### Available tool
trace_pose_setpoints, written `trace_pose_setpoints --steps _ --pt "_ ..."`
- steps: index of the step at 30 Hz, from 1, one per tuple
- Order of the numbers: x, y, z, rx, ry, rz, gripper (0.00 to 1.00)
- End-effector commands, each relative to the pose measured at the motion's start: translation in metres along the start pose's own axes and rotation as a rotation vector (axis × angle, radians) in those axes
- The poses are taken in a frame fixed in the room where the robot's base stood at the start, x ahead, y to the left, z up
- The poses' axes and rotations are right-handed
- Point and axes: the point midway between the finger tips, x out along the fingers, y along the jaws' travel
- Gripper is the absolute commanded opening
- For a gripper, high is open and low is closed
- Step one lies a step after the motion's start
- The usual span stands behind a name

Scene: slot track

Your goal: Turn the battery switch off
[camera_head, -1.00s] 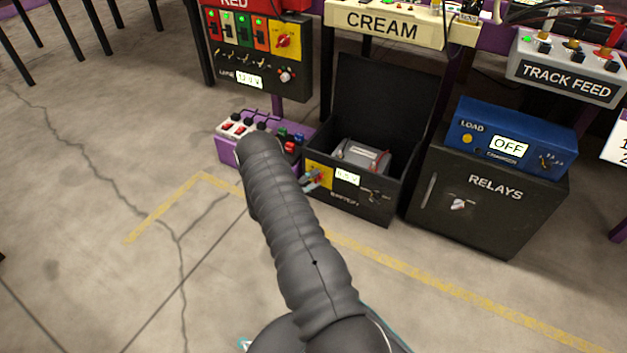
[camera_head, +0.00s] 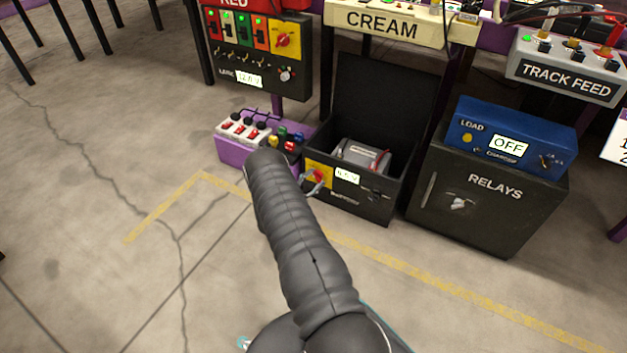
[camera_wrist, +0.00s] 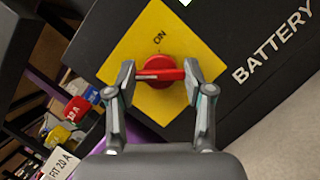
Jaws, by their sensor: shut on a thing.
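The battery box (camera_head: 349,206) is a black open-topped case on the floor, with a grey battery (camera_head: 362,156) inside. Its switch is a red knob (camera_wrist: 160,73) on a yellow plate (camera_wrist: 164,40), which also shows in the head view (camera_head: 318,170). In the wrist view the word ON stands above the knob, and the knob's bar lies roughly crosswise to the direction of that word. My gripper (camera_wrist: 160,76) is shut on the red knob, one finger at each end of its bar. In the head view my arm hides part of the gripper.
A purple power strip (camera_head: 238,148) with red switches and coloured plugs lies left of the box. The black RELAYS cabinet (camera_head: 485,215) with a blue charger (camera_head: 512,135) on it stands right. The floor in front is clear.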

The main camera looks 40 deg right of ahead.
Motion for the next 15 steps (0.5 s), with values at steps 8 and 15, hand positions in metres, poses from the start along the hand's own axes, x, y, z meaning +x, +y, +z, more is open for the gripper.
trace_pose_setpoints --steps 8,15 --pt "-0.0005 -0.0005 -0.0007 -0.042 0.003 0.017 0.17" --pt "-0.0006 -0.0004 -0.0007 -0.044 0.003 0.018 0.17"
